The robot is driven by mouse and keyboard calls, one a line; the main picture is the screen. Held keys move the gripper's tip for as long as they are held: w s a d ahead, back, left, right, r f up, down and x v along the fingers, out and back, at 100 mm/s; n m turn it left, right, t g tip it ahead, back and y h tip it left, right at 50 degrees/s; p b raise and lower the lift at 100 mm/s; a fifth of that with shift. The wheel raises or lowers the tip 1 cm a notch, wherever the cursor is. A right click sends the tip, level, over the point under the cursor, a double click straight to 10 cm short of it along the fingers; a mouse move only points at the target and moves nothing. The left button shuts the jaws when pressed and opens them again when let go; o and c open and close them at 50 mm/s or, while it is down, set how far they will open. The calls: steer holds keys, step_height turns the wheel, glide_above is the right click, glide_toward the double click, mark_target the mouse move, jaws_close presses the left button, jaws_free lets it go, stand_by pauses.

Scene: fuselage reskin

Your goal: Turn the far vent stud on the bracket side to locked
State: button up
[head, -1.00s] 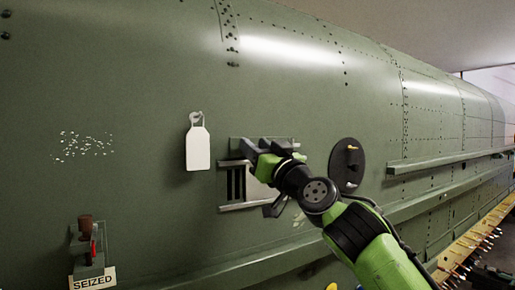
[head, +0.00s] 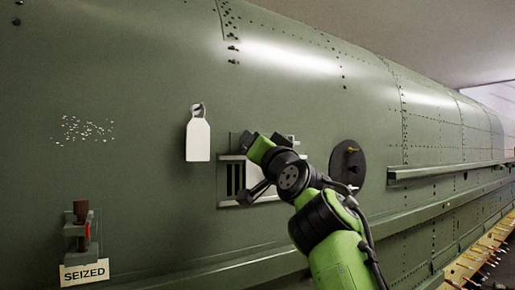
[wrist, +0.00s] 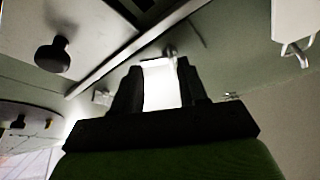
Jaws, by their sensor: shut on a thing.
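The louvred vent panel (head: 230,181) is on the green fuselage side, partly hidden by my arm. My gripper (head: 258,142) is at its upper edge. In the wrist view, the two black fingers of my gripper (wrist: 159,66) close around a small stud (wrist: 171,49) at the panel edge. The grip point is partly hidden, and a bright pale area shows between the fingers. A dark round knob (wrist: 52,55) stands apart on the panel at upper left. I cannot read the stud's locked or unlocked marking.
A white tag (head: 198,139) hangs left of the vent and also shows in the wrist view (wrist: 292,22). A dark oval plate (head: 347,165) with small studs is to the right. A fixture with a "SEIZED" label (head: 85,273) is at lower left. A ledge runs below the vent.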

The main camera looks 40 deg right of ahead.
steer(key=shift+f+m, duration=0.15)
steer(key=shift+m, duration=0.15)
steer(key=o, duration=1.1)
steer(key=shift+c, duration=0.2)
steer(key=b+v, duration=1.3)
steer(key=v, duration=0.2)
steer(key=shift+s+a, duration=0.3)
steer(key=shift+s, duration=0.05)
